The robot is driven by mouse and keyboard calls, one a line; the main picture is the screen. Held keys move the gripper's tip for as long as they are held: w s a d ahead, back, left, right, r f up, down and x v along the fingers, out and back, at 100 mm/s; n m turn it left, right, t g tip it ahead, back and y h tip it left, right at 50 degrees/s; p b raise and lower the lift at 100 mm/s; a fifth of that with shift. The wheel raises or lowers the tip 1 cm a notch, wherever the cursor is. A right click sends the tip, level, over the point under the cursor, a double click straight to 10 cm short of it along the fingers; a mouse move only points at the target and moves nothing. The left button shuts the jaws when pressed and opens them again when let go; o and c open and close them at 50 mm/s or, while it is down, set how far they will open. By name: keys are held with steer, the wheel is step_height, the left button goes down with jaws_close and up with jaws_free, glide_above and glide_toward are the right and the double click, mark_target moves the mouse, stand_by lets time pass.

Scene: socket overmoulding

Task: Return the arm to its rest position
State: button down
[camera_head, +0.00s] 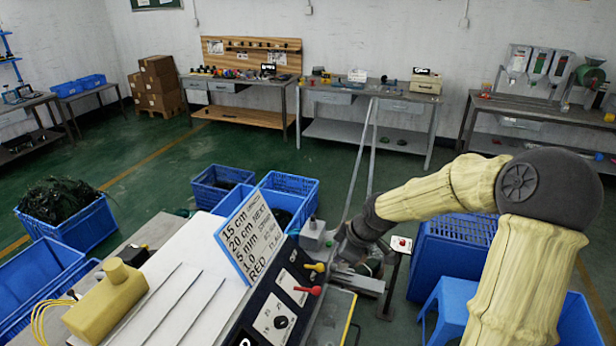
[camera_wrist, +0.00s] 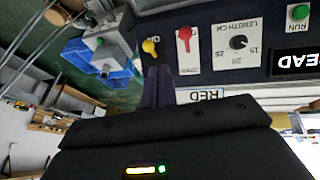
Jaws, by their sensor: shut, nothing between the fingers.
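My arm reaches in from the right in the head view, its sleeve pale yellow with dark joints. My gripper (camera_wrist: 157,88) shows in the wrist view with its dark fingers together and nothing between them. The fingers are close to the lower edge of a dark control panel (camera_wrist: 215,62), near its yellow lever (camera_wrist: 150,46) and red lever (camera_wrist: 184,36); I cannot tell whether they touch it. The panel also has a length knob (camera_wrist: 238,43) and a green RUN button (camera_wrist: 299,12). In the head view the wrist is just right of the panel (camera_head: 262,312), and the fingertips are hard to make out.
A sign board (camera_head: 250,235) stands above the panel on a white-topped machine. A yellow block (camera_head: 105,298) with cables is at left. Blue crates (camera_head: 70,222) stand around the machine, and a blue stool (camera_head: 450,300) is under my arm. Green floor is open towards the back benches.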

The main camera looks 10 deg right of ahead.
steer(key=s+m+g+h+b, duration=0.1)
steer(key=s+m+h, duration=0.2)
steer(key=s+m, duration=0.9)
steer(key=s, duration=0.7)
steer(key=shift+s+f, duration=0.15)
steer(key=shift+s, duration=0.05)
